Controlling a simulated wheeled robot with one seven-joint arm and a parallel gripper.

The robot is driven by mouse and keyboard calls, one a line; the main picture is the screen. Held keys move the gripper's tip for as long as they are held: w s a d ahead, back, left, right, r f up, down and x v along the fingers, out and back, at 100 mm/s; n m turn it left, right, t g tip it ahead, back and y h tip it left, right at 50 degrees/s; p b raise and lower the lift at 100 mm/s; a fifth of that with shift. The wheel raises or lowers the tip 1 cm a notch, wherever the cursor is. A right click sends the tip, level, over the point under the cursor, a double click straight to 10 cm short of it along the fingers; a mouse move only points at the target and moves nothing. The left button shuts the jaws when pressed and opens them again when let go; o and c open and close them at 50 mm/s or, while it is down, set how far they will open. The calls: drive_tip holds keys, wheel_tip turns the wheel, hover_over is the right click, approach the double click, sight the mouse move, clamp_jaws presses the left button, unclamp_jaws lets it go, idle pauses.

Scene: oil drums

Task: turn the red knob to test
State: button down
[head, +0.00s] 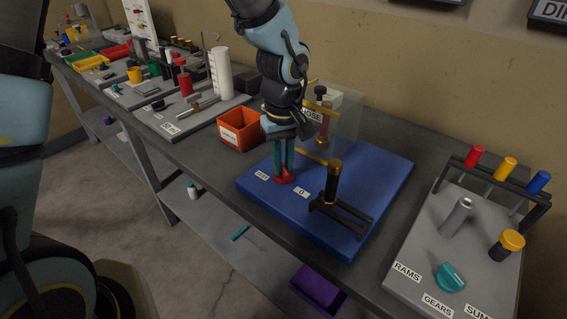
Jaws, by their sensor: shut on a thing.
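The red knob (284,178) sits on the near left part of the blue board (375,160). My gripper (283,166) points straight down with its fingers shut on the red knob, hiding its upper part. A small white label (262,175) lies to the left of the knob and another (302,192) to its right. Their lettering is too small to read surely, and I cannot tell which mark the knob points at.
A black and gold post on a dark bracket (333,184) stands close to the right of my gripper. A clear panel (345,115) stands behind it. An orange bin (238,130) is at the left. A grey board (480,245) with coloured knobs is at the right.

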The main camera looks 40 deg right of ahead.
drive_tip(key=m, duration=0.5)
drive_tip(key=shift+m, duration=0.3)
drive_tip(key=m+p, duration=0.1)
drive_tip(key=m, duration=0.4)
drive_tip(key=shift+r, duration=0.1)
drive_tip(key=m+p, duration=0.1)
drive_tip(key=m, duration=0.4)
drive_tip(key=shift+m+p, duration=0.3)
drive_tip(key=shift+m, duration=0.1)
drive_tip(key=m+p, duration=0.1)
drive_tip(key=m, duration=0.3)
drive_tip(key=shift+d+m, duration=0.1)
drive_tip(key=shift+m, duration=0.2)
drive_tip(key=c, duration=0.8)
unclamp_jaws()
drive_tip(key=shift+c, duration=0.2)
